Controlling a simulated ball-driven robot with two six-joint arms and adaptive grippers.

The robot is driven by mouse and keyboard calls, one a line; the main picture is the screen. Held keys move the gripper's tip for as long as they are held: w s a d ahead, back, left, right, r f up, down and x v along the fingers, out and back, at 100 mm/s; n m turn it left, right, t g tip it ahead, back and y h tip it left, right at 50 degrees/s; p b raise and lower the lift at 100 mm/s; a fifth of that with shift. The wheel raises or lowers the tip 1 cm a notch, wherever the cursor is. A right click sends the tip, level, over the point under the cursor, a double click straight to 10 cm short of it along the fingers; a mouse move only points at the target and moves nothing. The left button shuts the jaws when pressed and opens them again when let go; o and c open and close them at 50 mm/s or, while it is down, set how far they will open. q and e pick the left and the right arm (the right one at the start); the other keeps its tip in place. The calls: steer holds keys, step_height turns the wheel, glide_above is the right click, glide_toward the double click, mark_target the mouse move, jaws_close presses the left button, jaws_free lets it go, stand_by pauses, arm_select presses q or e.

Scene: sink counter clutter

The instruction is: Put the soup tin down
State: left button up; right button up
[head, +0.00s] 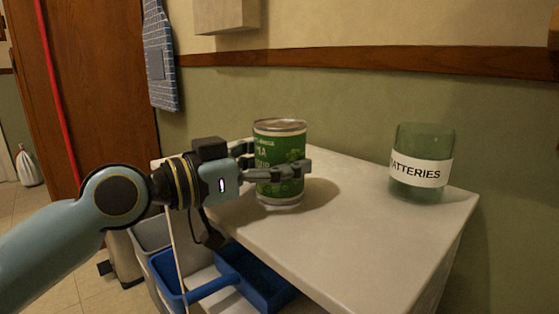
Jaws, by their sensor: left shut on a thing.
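The soup tin (279,138) is green with a silver rim and part of a printed label showing. It is upright over the left part of the pale countertop (370,240). My left gripper (300,170) comes in from the left and is shut on the tin around its lower half, with fingers covering part of the label. The tin's base is at or very close to the counter; I cannot tell whether it touches. My right gripper is not in view.
A green translucent jar (423,140) labelled "ATTERIES" stands near the counter's right corner. Bare counter lies between tin and jar and in front. Blue bins (262,280) sit below the left edge.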

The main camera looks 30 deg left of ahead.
arm_select(q)
steer(key=o, duration=1.6)
steer(key=shift+o, duration=0.2)
steer(key=shift+r, duration=0.1)
